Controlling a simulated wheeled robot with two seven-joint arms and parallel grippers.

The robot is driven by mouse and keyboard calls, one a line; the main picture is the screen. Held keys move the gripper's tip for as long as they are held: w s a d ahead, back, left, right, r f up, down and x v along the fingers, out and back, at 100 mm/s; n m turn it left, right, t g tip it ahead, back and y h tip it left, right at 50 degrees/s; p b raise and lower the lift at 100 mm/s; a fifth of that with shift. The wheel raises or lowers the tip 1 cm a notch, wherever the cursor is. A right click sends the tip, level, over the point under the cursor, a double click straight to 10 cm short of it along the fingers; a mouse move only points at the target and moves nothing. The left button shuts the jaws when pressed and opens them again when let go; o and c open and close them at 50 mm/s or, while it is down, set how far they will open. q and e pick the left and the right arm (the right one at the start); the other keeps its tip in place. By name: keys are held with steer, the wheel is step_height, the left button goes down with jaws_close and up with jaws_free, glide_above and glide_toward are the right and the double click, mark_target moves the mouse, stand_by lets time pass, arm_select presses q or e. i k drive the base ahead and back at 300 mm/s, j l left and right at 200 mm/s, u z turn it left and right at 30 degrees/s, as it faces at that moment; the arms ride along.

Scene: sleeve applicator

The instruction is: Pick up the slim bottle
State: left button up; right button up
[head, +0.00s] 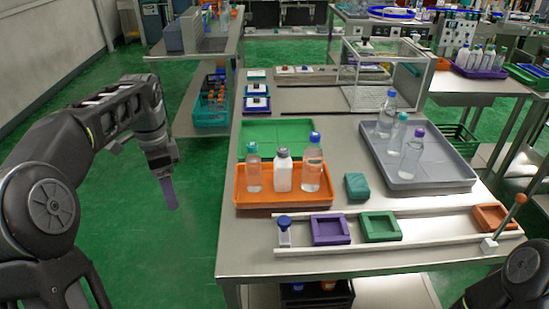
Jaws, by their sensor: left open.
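An orange tray (283,199) on the metal table holds a clear bottle with a teal cap (253,176), a white bottle (283,172) and a taller clear bottle with a blue cap (312,168). A grey tray (425,178) to the right holds three clear bottles: one with a blue cap (387,116), one with a teal cap (398,136) and one with a purple cap (411,156). I cannot tell for certain which is the slim bottle. My left gripper (170,193) is open and empty, pointing down over the floor left of the table. My right gripper is out of view.
A rail along the table's front holds a small blue-capped bottle (284,231), a purple frame (330,229), a green frame (381,226) and an orange frame (491,216). A teal block (356,186) lies between the trays.

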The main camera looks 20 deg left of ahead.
mark_target(253, 168)
steer(key=i+l, duration=0.7)
steer(key=i, duration=0.15)
